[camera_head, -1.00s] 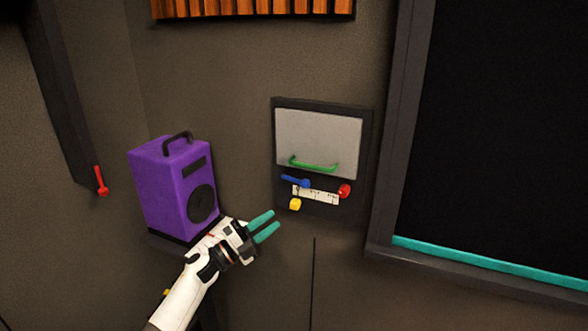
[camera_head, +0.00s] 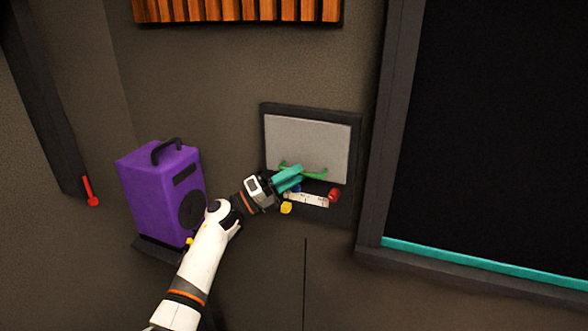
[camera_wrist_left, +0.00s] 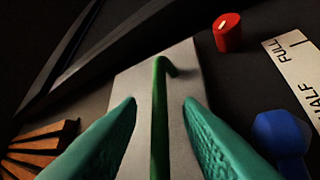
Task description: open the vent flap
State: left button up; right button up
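The vent flap (camera_head: 308,140) is a light grey plate in a dark frame on the wall, and it looks closed. Its green bar handle (camera_head: 318,175) runs along the lower edge. My left gripper (camera_head: 300,175) is at the handle's left part in the head view. In the left wrist view the green handle (camera_wrist_left: 159,110) runs between the two teal fingers (camera_wrist_left: 160,110), with a gap on each side. The fingers are open and do not appear to touch it. The grey flap (camera_wrist_left: 185,65) lies behind the handle. My right gripper is not in view.
Below the flap are a red knob (camera_head: 333,195), a yellow knob (camera_head: 286,208), a white scale label (camera_head: 308,200) and a mostly hidden blue lever (camera_wrist_left: 280,135). A purple speaker (camera_head: 160,195) stands left of my arm. A dark screen (camera_head: 490,130) is at right.

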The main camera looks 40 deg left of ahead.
pick_arm(q)
jog(key=shift+w+d+r, duration=0.1)
jog(key=shift+w+d, duration=0.05)
jog(key=shift+w, duration=0.05)
grip_shut()
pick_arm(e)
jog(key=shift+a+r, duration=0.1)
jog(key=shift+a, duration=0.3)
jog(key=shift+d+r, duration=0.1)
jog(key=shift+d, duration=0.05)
